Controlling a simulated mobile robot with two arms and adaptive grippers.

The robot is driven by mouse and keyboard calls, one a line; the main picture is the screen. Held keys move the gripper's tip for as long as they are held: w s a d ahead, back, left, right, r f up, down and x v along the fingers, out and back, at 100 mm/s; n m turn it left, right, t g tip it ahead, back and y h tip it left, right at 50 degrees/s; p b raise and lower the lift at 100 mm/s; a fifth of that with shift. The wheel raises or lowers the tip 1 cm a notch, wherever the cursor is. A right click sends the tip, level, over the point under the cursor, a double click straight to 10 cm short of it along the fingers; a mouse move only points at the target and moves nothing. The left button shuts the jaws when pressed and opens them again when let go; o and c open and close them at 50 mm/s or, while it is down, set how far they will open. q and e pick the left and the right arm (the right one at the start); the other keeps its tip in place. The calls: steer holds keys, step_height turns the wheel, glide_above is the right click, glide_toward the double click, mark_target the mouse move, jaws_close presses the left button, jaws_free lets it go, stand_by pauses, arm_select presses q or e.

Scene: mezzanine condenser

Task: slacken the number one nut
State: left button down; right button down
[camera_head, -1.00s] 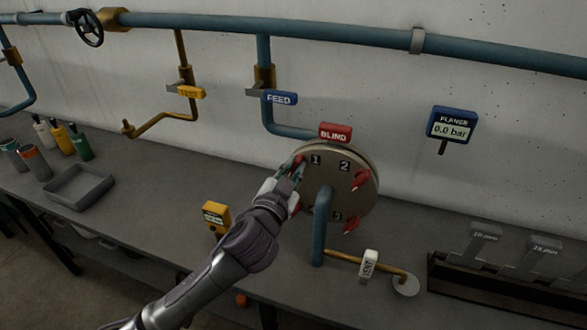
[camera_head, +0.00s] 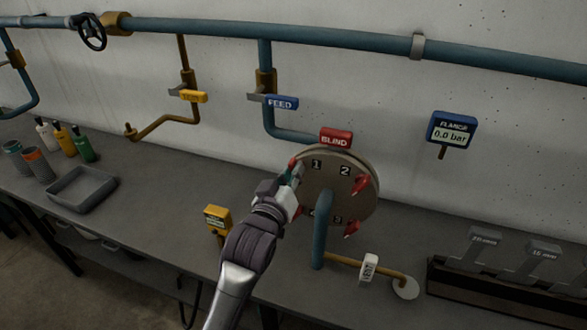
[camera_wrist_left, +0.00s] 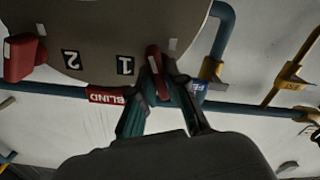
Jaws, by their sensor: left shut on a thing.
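A round beige flange (camera_head: 345,178) with numbers 1 to 4 stands upright on the bench, and a blue pipe runs up to its front. My left gripper (camera_head: 296,168) is at its left edge, beside the number 1. In the left wrist view the gripper (camera_wrist_left: 158,85) is shut on the red number one nut (camera_wrist_left: 154,60), which stands beside the 1 label. In the head view the fingers mostly hide that nut. Red nuts also show near number 2 (camera_head: 361,184) and near number 3 (camera_head: 352,229). My right gripper is not in view.
A red BLIND tag (camera_head: 336,137) sits on top of the flange. The FLANGE gauge (camera_head: 452,131) reads 0.0 bar. A VENT handle (camera_head: 369,268) is at lower right, a wrench rack (camera_head: 480,285) beyond it. A yellow device (camera_head: 217,219) stands left of my arm. A grey tray (camera_head: 82,188) is farther left.

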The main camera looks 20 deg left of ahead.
arm_select(q)
steer(key=shift+n+p, duration=0.8)
steer(key=shift+n, duration=1)
steer(key=c, duration=1.2)
jaws_free()
steer(key=shift+a, duration=0.1)
steer(key=shift+s, duration=0.1)
steer(key=s, duration=1.2)
steer(key=shift+a, duration=0.15)
